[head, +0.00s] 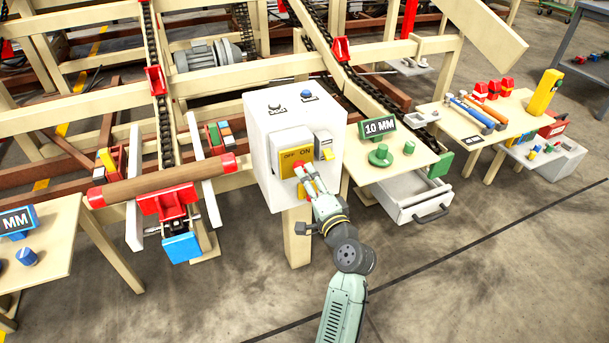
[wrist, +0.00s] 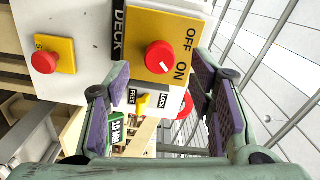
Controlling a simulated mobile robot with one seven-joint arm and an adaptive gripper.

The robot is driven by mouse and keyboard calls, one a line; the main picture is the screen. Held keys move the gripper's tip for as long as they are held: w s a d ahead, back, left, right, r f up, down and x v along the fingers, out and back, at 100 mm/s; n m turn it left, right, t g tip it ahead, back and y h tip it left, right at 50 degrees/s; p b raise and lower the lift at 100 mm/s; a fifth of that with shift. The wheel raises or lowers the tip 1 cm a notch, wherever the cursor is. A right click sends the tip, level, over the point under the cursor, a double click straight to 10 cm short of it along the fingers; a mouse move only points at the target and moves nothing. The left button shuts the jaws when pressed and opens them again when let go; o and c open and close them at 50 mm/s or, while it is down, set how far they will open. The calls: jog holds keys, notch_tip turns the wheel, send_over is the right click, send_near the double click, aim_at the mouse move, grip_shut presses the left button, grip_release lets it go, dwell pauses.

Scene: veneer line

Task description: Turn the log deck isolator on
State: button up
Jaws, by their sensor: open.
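The log deck isolator is a round red knob (wrist: 160,57) with a short white mark, on a yellow plate (wrist: 141,22) lettered OFF and ON. A label beside it reads DECK. In the head view the yellow plate (head: 291,155) is on the front of a white cabinet (head: 265,128), and my gripper largely hides the knob. My gripper (head: 303,173) is at the plate. In the wrist view my gripper (wrist: 162,80) is open and empty, one finger to each side of the knob, with gaps showing. The exact direction of the white mark is hard to tell.
A small yellow lever (wrist: 141,105) stands beside FREE and LOCK labels near the knob. A red button on a yellow plate (wrist: 66,48) is further left. A table with a 10 MM sign (head: 378,126) and open drawer (head: 411,196) stands right of the cabinet.

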jog(key=v, duration=0.8)
jog(key=shift+s+d, duration=0.2)
jog(key=shift+s, duration=0.1)
